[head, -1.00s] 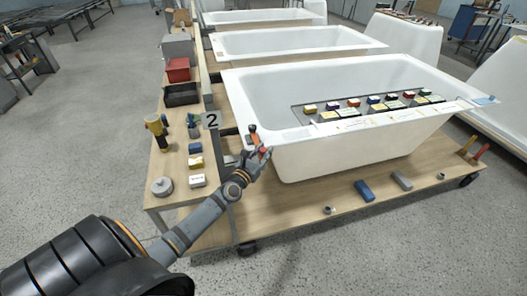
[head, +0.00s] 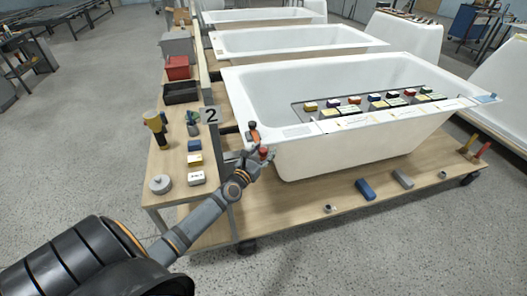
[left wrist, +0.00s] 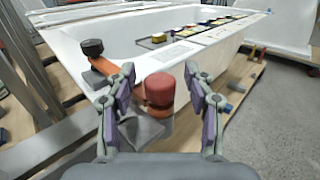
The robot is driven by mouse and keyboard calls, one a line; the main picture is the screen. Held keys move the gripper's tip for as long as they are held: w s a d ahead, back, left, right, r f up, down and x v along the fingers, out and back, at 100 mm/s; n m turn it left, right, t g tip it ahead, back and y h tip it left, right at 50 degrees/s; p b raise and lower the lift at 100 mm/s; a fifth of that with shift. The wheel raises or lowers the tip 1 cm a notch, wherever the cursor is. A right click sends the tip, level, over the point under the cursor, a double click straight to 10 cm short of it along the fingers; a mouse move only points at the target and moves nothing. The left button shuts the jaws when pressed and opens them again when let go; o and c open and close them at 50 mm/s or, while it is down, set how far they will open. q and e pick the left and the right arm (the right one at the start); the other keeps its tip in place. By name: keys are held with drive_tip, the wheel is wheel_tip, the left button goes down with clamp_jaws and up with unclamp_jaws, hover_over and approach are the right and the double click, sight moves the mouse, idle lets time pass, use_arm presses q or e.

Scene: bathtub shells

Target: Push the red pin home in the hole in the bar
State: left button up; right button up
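The red pin (left wrist: 160,88) stands in the left wrist view with its broad red head up, by the near end of the orange bar (left wrist: 103,67). Its lower part and the hole are hidden, so I cannot tell how deep it sits. My left gripper (left wrist: 166,85) is open, one finger on each side of the pin with gaps between. In the head view the left gripper (head: 259,158) is beside the front left corner of the tub, with the red pin (head: 264,152) at its fingertips. The bar (head: 252,138) rises behind it. My right gripper is not in view.
A black knob (left wrist: 92,47) tops the bar's far end. The white bathtub (head: 350,145) stands close to the right, with a tray of coloured blocks across it.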

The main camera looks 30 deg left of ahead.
use_arm(q)
drive_tip(key=s+d, duration=0.1)
drive_tip(key=s, duration=1.1)
idle(0.5)
